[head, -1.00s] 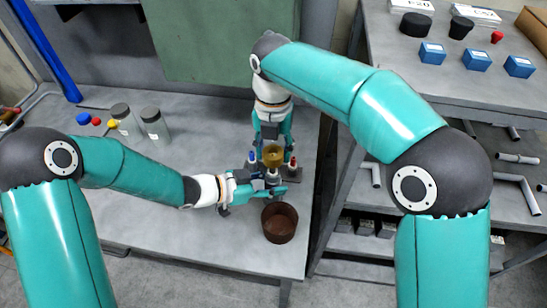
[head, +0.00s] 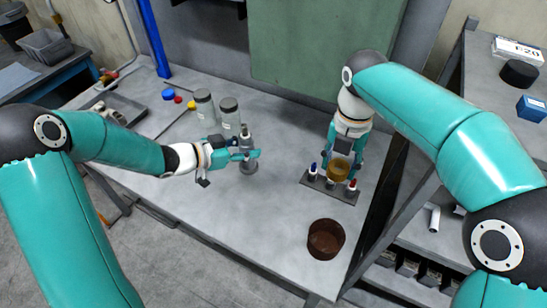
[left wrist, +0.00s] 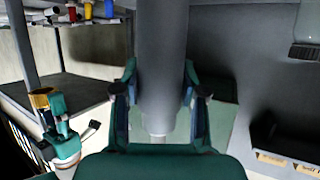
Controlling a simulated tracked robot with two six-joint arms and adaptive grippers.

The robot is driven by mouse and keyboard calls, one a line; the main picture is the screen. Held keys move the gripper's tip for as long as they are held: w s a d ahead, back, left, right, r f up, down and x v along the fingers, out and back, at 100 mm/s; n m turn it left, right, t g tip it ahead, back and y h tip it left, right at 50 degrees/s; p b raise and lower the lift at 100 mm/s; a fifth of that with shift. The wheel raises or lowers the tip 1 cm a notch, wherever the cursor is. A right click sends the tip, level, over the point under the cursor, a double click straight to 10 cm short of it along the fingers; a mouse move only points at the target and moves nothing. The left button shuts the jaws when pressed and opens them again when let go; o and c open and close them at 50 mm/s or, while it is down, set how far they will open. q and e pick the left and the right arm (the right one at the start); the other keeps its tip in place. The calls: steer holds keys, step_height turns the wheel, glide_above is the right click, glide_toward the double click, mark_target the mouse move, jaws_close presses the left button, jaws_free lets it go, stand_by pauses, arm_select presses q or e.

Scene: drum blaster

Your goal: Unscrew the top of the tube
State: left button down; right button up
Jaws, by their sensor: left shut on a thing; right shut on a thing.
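A grey tube (head: 246,135) is held upright in my left gripper (head: 246,155) at the middle of the table in the head view. The tube (left wrist: 163,65) fills the middle of the left wrist view, between both fingers. I cannot tell whether its lower end touches the table. A gold-coloured, round top piece (head: 338,171) is in my right gripper (head: 340,160), over the dark rack (head: 317,184) and apart from the tube. The right gripper also shows at the left of the left wrist view, with the gold piece (left wrist: 40,97) at its tip. Its fingertips are partly hidden.
The rack holds small white bottles with blue (head: 313,170) and red (head: 351,186) caps. A brown round container (head: 326,240) stands near the table's front right. Two grey-lidded jars (head: 204,107) stand behind the left gripper. The table's front middle is clear.

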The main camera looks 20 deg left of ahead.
mark_target(241, 166)
arm_select(q)
steer(key=shift+a, duration=0.5)
step_height(241, 166, down, 5)
steer(key=b, duration=0.5)
steer(key=shift+f+b, duration=0.9)
steer(key=shift+f, duration=0.2)
steer(key=shift+f, duration=0.1)
steer(key=c, duration=0.6)
jaws_free()
steer(key=shift+o, duration=0.2)
steer(key=shift+f, duration=0.1)
steer(key=shift+s+f, duration=0.1)
